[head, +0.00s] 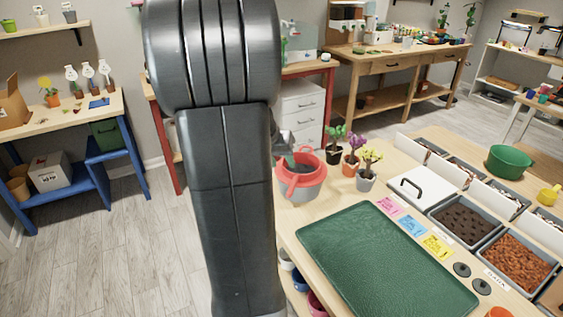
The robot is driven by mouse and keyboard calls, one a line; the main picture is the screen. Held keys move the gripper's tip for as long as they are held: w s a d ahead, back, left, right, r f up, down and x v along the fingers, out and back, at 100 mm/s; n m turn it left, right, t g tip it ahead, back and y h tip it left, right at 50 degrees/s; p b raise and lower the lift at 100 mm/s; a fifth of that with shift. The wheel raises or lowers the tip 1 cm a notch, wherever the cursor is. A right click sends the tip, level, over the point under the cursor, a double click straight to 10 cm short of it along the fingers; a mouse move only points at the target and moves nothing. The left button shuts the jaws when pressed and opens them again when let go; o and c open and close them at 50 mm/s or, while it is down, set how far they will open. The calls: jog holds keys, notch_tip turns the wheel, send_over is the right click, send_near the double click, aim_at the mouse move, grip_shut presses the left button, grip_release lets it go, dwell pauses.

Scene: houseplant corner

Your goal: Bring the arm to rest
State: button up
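My arm (230,160) stands upright through the left middle of the head view and hides what is behind it. A small grey part that looks like my gripper (285,145) shows past its right edge, close to the red-rimmed grey bucket (301,184) in the picture. Its fingers are mostly hidden, so I cannot tell whether they are open or hold anything. I cannot tell whether it touches the bucket.
The bench has a bare green mat (385,265), three small potted plants (352,165), a white lidded bin (415,187), soil bins (465,222), and a green bowl (509,161). A blue-legged table (60,122) stands left. The floor (120,240) left of my arm is clear.

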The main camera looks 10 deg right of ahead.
aim_at(293, 183)
jog(key=shift+f, duration=0.1)
jog(key=x, duration=1.2)
jog(key=shift+w+f, duration=0.1)
jog(key=shift+f, duration=0.3)
jog(key=shift+f+b, duration=0.2)
jog(key=shift+b, duration=0.35)
jog(key=shift+r, duration=0.2)
